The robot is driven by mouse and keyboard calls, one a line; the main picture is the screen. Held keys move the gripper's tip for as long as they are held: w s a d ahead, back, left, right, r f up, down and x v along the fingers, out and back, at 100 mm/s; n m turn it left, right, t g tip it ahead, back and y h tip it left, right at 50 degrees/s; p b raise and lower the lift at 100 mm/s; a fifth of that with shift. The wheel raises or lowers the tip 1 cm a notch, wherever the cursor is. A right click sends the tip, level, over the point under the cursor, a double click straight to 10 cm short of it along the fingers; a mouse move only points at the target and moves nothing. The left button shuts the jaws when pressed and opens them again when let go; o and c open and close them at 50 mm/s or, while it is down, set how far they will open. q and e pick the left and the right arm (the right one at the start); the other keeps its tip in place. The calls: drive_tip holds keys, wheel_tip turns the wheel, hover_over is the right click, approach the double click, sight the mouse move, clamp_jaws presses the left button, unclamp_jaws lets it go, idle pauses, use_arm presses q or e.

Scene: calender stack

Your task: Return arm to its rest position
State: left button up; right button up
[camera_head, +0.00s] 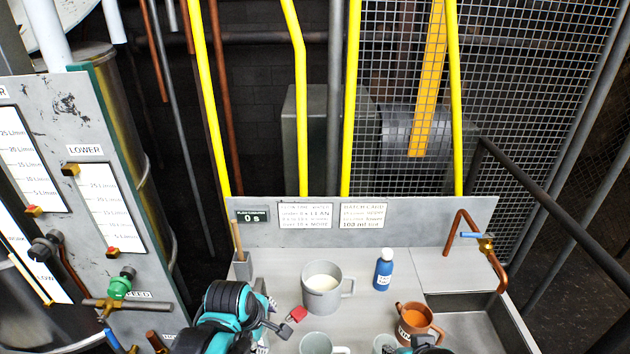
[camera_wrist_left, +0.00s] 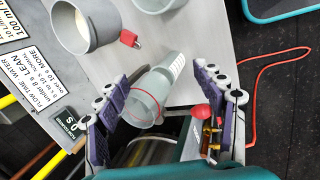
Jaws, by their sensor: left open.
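My left gripper (camera_head: 272,318) is low in the head view, left of the grey mug (camera_head: 322,288) with white liquid. In the left wrist view, its two purple-padded fingers (camera_wrist_left: 160,78) are spread open. A translucent cylinder (camera_wrist_left: 147,98) with a red ring and a scale strip shows between the fingers, with gaps on both sides.
A blue bottle (camera_head: 383,270), an orange-brown mug (camera_head: 415,322) and a pale cup (camera_head: 318,343) stand on the bench. A sink (camera_head: 470,320) with a copper tap (camera_head: 462,218) is at right. The valve panel (camera_head: 75,160) rises at left, close to my left arm.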

use_arm(q)
drive_tip(key=s+a+m+t+b, duration=0.1)
drive_tip(key=s+a+m+b, duration=0.1)
drive_tip(key=m, duration=0.6)
drive_tip(key=s+a+m+t+y+b, duration=0.1)
drive_tip(key=s+a+m+t+b, duration=0.1)
drive_tip(key=s+m, duration=0.5)
drive_tip(key=shift+a+m+b, duration=0.4)
drive_tip(key=shift+a+b, duration=0.1)
drive_tip(key=shift+a, duration=0.65)
